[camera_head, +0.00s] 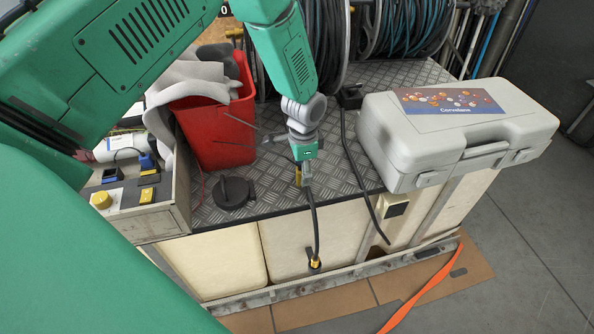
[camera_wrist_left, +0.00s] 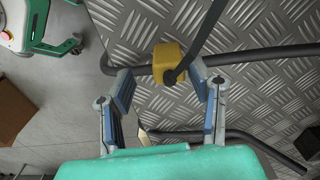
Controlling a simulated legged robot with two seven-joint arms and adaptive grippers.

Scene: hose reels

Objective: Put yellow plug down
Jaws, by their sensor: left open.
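The yellow plug (camera_wrist_left: 168,62) lies over the ribbed metal plate in the left wrist view, with dark cable at it. In the head view a small yellow part (camera_head: 298,175) shows beside my left gripper (camera_head: 306,172), which points down near the plate's front edge. In the left wrist view my left gripper (camera_wrist_left: 160,82) is open, its two fingers apart on either side below the plug. Whether a finger touches the plug cannot be told. A black cable hangs from there over the edge to another yellow end (camera_head: 315,263). My right gripper is not in view.
A grey case (camera_head: 450,130) stands right on the metal plate (camera_head: 270,205). A red bucket (camera_head: 215,125) and a black round object (camera_head: 234,192) are left. Hose reels (camera_head: 330,45) stand behind. An orange strap (camera_head: 420,290) lies on the floor.

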